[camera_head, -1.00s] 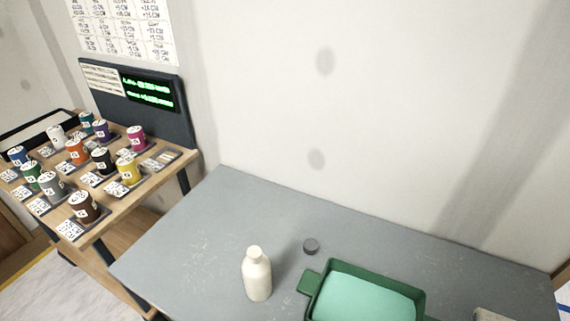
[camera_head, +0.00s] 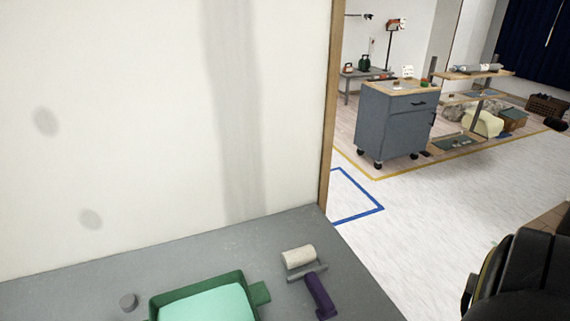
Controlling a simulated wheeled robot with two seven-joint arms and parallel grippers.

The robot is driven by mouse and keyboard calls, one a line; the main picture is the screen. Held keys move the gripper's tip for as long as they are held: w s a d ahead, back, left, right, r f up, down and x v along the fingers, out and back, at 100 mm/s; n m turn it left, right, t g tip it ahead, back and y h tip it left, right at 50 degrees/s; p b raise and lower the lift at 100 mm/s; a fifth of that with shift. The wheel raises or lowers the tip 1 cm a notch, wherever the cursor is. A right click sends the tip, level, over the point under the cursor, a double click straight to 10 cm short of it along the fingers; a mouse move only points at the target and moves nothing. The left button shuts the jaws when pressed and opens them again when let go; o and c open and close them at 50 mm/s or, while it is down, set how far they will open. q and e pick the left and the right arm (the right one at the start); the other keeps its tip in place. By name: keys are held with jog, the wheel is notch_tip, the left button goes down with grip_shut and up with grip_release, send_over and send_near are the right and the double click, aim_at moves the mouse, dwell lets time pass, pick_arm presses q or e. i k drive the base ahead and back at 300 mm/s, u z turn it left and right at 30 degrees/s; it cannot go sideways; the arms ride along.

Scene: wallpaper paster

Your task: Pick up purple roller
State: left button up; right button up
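The purple roller lies on the grey table near its right end in the head view. Its purple handle (camera_head: 319,296) points toward the bottom of the picture, and its pale roller head (camera_head: 299,257) lies toward the wall. It is just right of the green tray (camera_head: 259,294), apart from it. A dark arm part of mine shows at the lower right. Neither gripper is in view.
Open floor lies to the right, with a blue floor outline (camera_head: 372,208). A grey cabinet (camera_head: 394,123) and a shelf (camera_head: 480,72) stand farther back.

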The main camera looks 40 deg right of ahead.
aim_at(327, 309)
jog(key=z, duration=0.2)
jog(key=i, duration=0.25)
jog(key=z, duration=0.45)
jog(key=k, duration=0.5)
jog(key=z, duration=0.35)
jog(key=i, duration=0.5)
jog(key=z, duration=0.2)
